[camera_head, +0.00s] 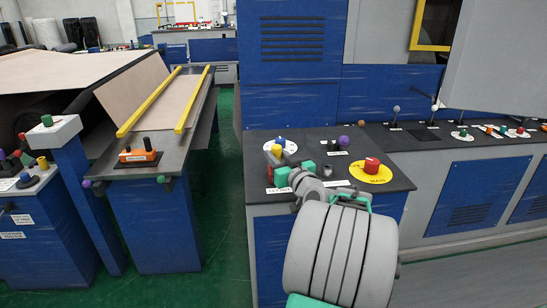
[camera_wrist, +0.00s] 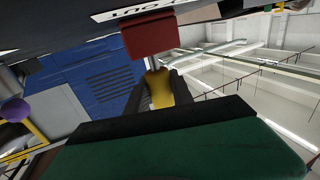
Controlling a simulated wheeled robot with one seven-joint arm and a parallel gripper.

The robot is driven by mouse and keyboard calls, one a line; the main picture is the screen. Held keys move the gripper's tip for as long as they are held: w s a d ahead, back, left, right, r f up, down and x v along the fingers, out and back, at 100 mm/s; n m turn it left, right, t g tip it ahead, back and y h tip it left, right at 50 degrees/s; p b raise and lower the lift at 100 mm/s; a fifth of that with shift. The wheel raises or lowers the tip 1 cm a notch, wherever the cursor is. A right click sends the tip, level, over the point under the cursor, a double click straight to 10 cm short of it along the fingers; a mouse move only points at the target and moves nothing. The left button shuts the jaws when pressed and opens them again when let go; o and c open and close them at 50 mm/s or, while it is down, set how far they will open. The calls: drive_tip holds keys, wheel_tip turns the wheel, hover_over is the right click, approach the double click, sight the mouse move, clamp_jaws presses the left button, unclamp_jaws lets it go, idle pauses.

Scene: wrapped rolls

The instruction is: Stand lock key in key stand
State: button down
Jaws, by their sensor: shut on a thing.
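My gripper (camera_head: 294,172) is over the near left corner of the dark console top, close to a white label reading LOCKOUT. In the wrist view its dark fingers (camera_wrist: 160,92) are shut on a yellow piece, which I take as the lock key (camera_wrist: 158,86). A red block (camera_wrist: 150,36) is just beyond the fingertips, beside the label (camera_wrist: 132,12), whose letters appear upside down. I cannot tell whether this block is the key stand, or whether the key touches it.
A red button (camera_head: 371,165) on a yellow disc is right of my gripper. A white disc (camera_head: 291,146) with knobs and a purple ball (camera_head: 344,141) lie behind it. A green-floored gap (camera_head: 225,200) separates the console from the left bench with yellow rails (camera_head: 150,101).

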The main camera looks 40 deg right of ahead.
drive_tip(key=shift+f+b, duration=0.45)
drive_tip(key=shift+b, duration=0.1)
drive_tip(key=c, duration=1)
unclamp_jaws()
drive_tip(key=shift+c, duration=0.2)
